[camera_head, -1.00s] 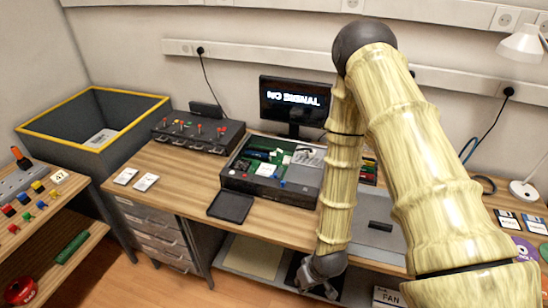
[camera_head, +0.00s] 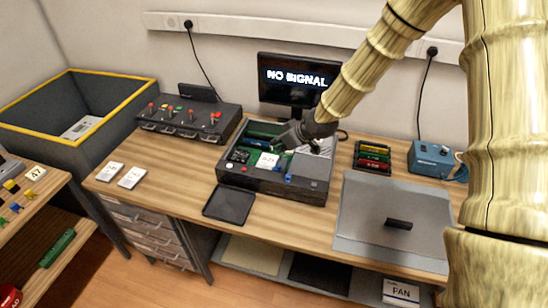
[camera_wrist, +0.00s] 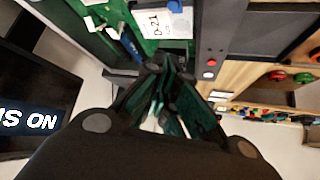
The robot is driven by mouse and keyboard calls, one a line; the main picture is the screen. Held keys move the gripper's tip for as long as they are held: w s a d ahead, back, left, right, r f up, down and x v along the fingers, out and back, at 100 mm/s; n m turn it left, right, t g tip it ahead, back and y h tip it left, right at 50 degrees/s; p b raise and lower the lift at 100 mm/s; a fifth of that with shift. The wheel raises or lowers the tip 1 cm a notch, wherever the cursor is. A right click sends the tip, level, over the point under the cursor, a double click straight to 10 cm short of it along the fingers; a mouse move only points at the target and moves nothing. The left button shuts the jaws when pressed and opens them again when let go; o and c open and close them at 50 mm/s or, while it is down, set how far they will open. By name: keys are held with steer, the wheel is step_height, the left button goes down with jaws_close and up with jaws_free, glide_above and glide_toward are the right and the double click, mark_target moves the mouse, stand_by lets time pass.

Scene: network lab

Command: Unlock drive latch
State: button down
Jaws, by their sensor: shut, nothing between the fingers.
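The open computer case (camera_head: 270,183) stands on the desk in front of the monitor. Inside it is a white-labelled drive (camera_head: 268,160), whose label reads D-21 in the wrist view (camera_wrist: 148,24). A small blue part, possibly the latch, lies beside the drive (camera_head: 288,178); a blue part also touches the label's edge in the wrist view (camera_wrist: 176,5). My gripper (camera_head: 281,146) is shut and empty over the back middle of the case. In the wrist view its fingertips (camera_wrist: 165,66) are close together near the green board; I cannot tell whether they touch anything.
The monitor (camera_head: 295,85) stands close behind my gripper. A dark tray (camera_head: 229,205) lies in front. Bare desk shows left of the case.

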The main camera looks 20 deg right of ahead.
mark_target(281, 169)
steer(key=shift+w+d+f+p, duration=0.1)
steer(key=shift+w+f+p, duration=0.1)
steer(key=shift+f+p, duration=0.15)
steer(key=p+x, duration=0.2)
steer(key=x, duration=0.7)
steer(key=shift+p, duration=0.4)
steer(key=shift+s+d+f+p, duration=0.1)
steer(key=shift+s+d+p, duration=0.4)
steer(key=shift+s, duration=0.35)
steer(key=shift+s+d+f+p, duration=0.1)
steer(key=shift+s+d+p, duration=0.4)
steer(key=shift+s, duration=0.4)
steer(key=shift+s+d, duration=0.1)
steer(key=shift+d, duration=0.05)
steer(key=shift+s+d+b, duration=0.3)
steer(key=shift+s+d, duration=0.25)
steer(key=shift+d, duration=0.25)
